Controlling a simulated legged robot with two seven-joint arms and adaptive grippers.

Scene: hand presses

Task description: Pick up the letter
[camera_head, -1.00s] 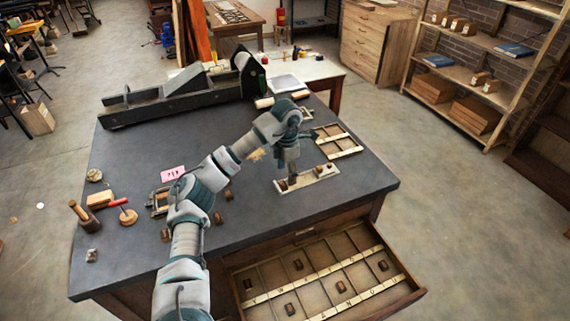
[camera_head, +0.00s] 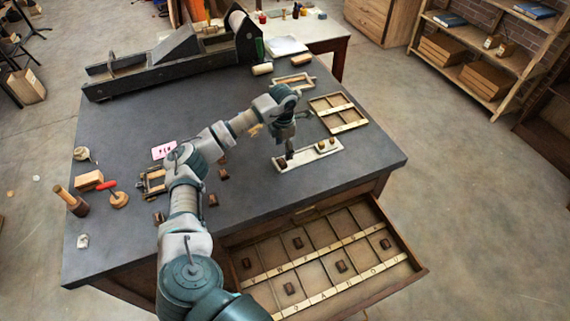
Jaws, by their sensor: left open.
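My left gripper (camera_head: 289,154) points down over a pale narrow tray (camera_head: 305,156) on the dark table. It is open, with its fingertips close to the tray's left part. A small brown letter block (camera_head: 282,163) sits at the tray's left end, just beside the fingertips; I cannot tell whether they touch it. Small pieces (camera_head: 322,146) stand near the tray's right end. Loose brown letter blocks (camera_head: 213,200) lie on the table left of the tray. More letter blocks (camera_head: 341,266) lie in compartments of the open drawer (camera_head: 320,262). My right gripper is not in view.
A pink card (camera_head: 164,149) lies beside a small wooden frame (camera_head: 154,182) on the left. A divided wooden frame (camera_head: 338,112) lies right of my gripper. A dark press (camera_head: 175,60) stands behind.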

